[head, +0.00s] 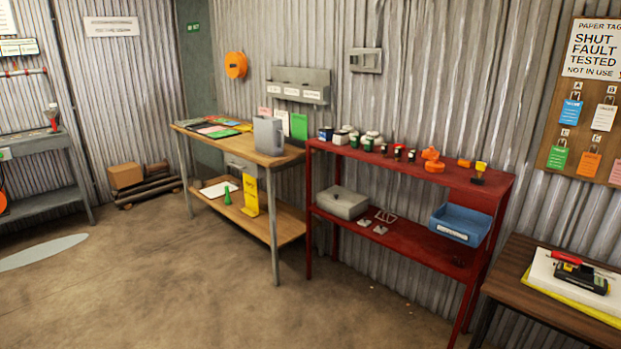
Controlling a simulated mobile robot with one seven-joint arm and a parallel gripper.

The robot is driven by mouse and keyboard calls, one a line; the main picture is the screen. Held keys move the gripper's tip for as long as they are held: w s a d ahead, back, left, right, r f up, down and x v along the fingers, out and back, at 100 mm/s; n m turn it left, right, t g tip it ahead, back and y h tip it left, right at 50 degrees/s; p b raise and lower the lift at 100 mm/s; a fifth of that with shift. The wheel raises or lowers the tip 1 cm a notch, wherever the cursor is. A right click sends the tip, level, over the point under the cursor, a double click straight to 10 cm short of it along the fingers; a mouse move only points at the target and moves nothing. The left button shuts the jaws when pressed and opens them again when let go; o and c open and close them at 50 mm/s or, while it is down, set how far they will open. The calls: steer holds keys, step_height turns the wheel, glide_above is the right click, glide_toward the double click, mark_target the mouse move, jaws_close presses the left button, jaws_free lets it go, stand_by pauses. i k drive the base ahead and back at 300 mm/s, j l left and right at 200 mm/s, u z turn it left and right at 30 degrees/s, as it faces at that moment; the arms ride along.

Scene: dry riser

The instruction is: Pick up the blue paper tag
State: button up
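The blue paper tag (571,112) hangs from a clip on a brown pegboard (545,118) on the corrugated wall at the far right. A small letter label, which looks like "A", is above it. A white tag (604,117) hangs to its right. A green tag (558,159) and an orange tag (589,164) hang in the row below. My gripper is not in view.
Below the board stands a dark wooden table (516,266) with a white board and tools. A red shelf unit (437,178) with small jars and a blue bin (459,224) stands to its left. A wooden workbench (273,158) is further left. The floor (190,290) in front is clear.

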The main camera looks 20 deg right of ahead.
mark_target(572, 110)
steer(key=i+l+z, duration=0.1)
steer(key=i+z, duration=0.45)
steer(key=z, duration=0.15)
steer(key=i+z, duration=0.35)
steer(key=k+j, duration=0.05)
